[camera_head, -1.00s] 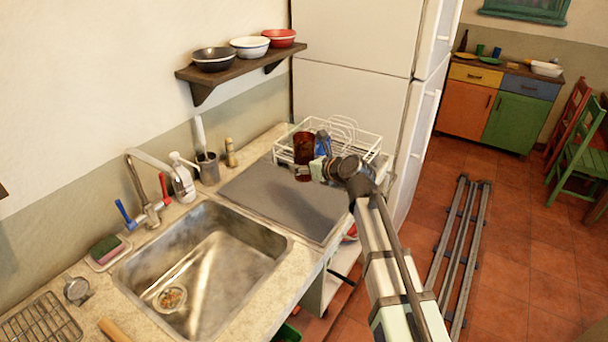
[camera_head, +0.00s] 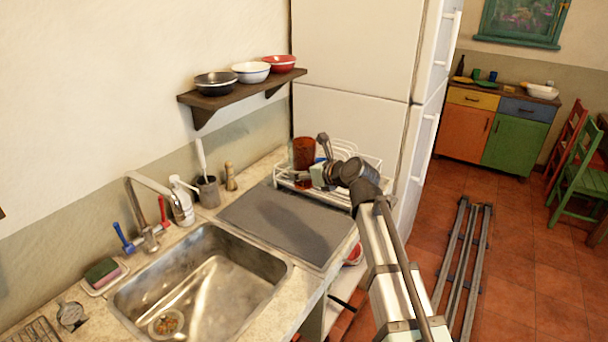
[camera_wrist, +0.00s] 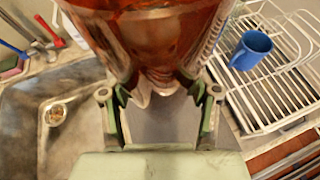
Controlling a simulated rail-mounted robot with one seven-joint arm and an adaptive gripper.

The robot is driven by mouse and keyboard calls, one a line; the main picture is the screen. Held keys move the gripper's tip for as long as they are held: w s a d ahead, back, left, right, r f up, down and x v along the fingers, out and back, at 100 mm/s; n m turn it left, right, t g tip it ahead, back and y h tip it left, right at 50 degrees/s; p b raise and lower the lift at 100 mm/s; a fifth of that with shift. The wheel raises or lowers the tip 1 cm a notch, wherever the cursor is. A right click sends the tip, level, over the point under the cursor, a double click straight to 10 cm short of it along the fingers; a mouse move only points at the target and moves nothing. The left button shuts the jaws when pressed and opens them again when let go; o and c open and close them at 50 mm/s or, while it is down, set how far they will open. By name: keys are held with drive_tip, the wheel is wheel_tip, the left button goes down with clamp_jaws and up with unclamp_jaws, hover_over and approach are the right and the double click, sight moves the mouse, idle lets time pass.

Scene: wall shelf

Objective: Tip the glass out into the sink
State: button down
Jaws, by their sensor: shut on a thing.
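A glass with red-brown contents (camera_head: 304,152) is held upright in my gripper (camera_head: 310,174), above the counter in front of the dish rack. In the wrist view the glass (camera_wrist: 150,40) fills the top middle, between the two fingers of my gripper (camera_wrist: 160,90), which are shut on it. The steel sink (camera_head: 215,275) is at the lower left in the head view, well apart from the glass. In the wrist view the sink (camera_wrist: 85,100) shows at the left, with its drain.
A grey mat (camera_head: 285,225) lies between sink and rack. A white wire dish rack (camera_head: 345,180) holds a blue mug (camera_wrist: 252,50). The tap (camera_head: 140,200) rises behind the sink. A wall shelf (camera_head: 235,90) with bowls hangs above. A soap bottle (camera_head: 181,200) stands near the tap.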

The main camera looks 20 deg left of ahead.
drive_tip(key=shift+a+r, duration=0.1)
idle(0.7)
drive_tip(key=shift+a+f+g+y+p, duration=0.3)
drive_tip(key=shift+a, duration=0.25)
drive_tip(key=s+a+f+n+g+h+p, duration=0.2)
drive_tip(key=s+a+f+n+g+p, duration=0.4)
drive_tip(key=a+f+n+g, duration=0.3)
drive_tip(key=s+a+f+n+g+h+p, duration=0.3)
drive_tip(key=s+a+f+n+g+p, duration=0.4)
drive_tip(key=a+f, duration=0.5)
drive_tip(key=shift+s+a+f+n+g, duration=0.4)
drive_tip(key=shift+s+a+n+g, duration=0.6)
drive_tip(key=shift+s+a+n, duration=0.15)
drive_tip(key=shift+s+d, duration=0.1)
drive_tip(key=shift+s+d+f+n+t+b, duration=0.15)
drive_tip(key=shift+f+n+t+b, duration=0.25)
drive_tip(key=shift+t, duration=0.4)
drive_tip(key=shift+s+a+f+n+t+b, duration=0.15)
drive_tip(key=shift+f+n+t+b, duration=0.15)
drive_tip(key=shift+n+t, duration=0.35)
drive_tip(key=shift+s+d+f+n+t+b, duration=0.15)
drive_tip(key=shift+f+n+t+b, duration=0.25)
drive_tip(key=shift+t, duration=0.55)
